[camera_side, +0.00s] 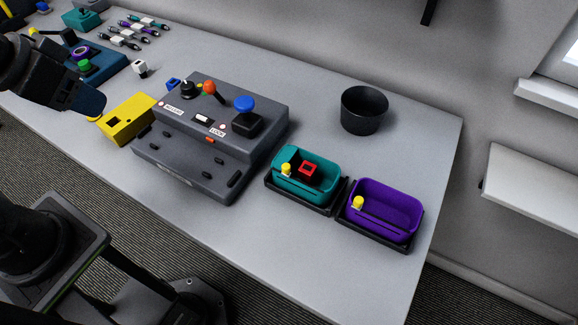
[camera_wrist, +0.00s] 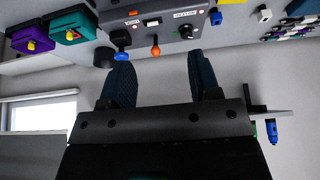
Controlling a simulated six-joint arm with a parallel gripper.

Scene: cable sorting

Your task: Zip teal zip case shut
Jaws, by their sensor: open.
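The teal zip case (camera_side: 322,190) sits in a black tray on the right part of the table. Its top is open, and a red square piece (camera_side: 308,169) shows inside. A yellow pull (camera_side: 286,169) stands at its left end. The case also shows at the upper left of the wrist view (camera_wrist: 66,20), with its yellow pull (camera_wrist: 71,35). My gripper (camera_wrist: 161,72) is open, with nothing visible between its dark fingers. In the side view my gripper is at the far left, well away from the case; its fingertips are hard to make out there.
An open purple case (camera_side: 388,212) with a yellow pull stands right of the teal one. A black cup (camera_side: 364,110) is behind them. A grey joystick console (camera_side: 190,165) and a yellow block (camera_side: 126,121) lie between my gripper and the cases. Several cables (camera_side: 130,32) lie at the back left.

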